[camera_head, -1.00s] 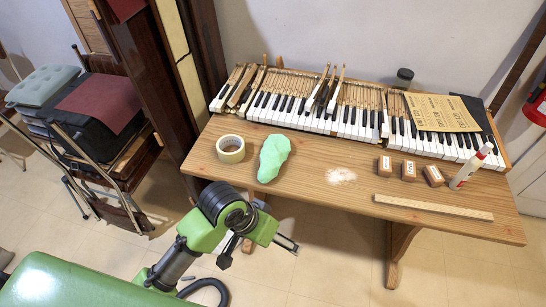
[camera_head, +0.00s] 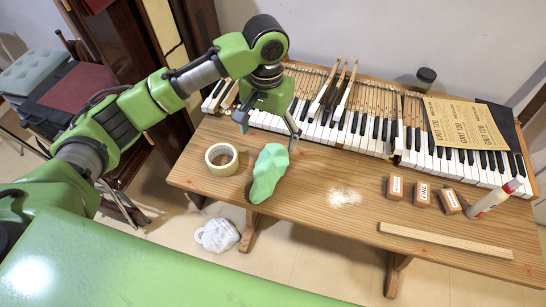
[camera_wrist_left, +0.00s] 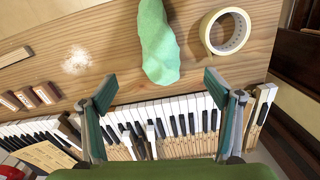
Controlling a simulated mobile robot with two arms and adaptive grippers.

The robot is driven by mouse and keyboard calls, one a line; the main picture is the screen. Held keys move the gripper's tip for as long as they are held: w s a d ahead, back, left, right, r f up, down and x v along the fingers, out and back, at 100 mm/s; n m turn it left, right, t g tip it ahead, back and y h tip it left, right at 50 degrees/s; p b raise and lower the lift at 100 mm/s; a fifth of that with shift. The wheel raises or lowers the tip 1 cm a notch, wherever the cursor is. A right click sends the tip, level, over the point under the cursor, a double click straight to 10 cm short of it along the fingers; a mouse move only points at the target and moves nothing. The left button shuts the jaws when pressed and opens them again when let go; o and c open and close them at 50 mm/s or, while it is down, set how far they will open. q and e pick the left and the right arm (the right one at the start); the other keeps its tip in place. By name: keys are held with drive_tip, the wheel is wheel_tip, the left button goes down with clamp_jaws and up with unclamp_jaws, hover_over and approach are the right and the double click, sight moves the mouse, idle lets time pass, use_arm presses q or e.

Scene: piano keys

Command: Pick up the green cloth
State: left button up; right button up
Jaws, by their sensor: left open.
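The green cloth (camera_head: 268,172) lies crumpled in a long lump on the wooden table (camera_head: 310,213), just right of a roll of tape. It also shows in the left wrist view (camera_wrist_left: 158,45) at the top middle. My left gripper (camera_head: 268,128) points down over the near edge of the piano keys, at the far end of the cloth. Its two fingers are spread apart and hold nothing. In the left wrist view the open fingers (camera_wrist_left: 157,90) frame the cloth's end, which lies beyond them. My right gripper is in neither view.
A roll of tape (camera_head: 222,159) sits left of the cloth. The piano keyboard (camera_head: 345,130) with loose keys fills the back.

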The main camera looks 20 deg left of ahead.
use_arm(q)
hover_over(266, 166)
drive_tip(key=f, duration=0.5)
drive_tip(key=shift+s+d+f, duration=0.2)
drive_tip(key=shift+f, duration=0.2)
wheel_tip(266, 166, down, 3)
drive_tip(key=shift+w+r+p, duration=0.1)
drive_tip(key=shift+w+p, duration=0.05)
drive_tip(key=shift+p, duration=0.4)
wheel_tip(266, 166, down, 4)
drive_tip(key=shift+w+a+r+p, duration=0.1)
drive_tip(key=shift+a+r+p, duration=0.05)
drive_tip(key=shift+p, duration=0.15)
drive_tip(key=shift+f, duration=0.25)
drive_tip(key=c, duration=0.9)
drive_tip(key=shift+c, duration=1.4)
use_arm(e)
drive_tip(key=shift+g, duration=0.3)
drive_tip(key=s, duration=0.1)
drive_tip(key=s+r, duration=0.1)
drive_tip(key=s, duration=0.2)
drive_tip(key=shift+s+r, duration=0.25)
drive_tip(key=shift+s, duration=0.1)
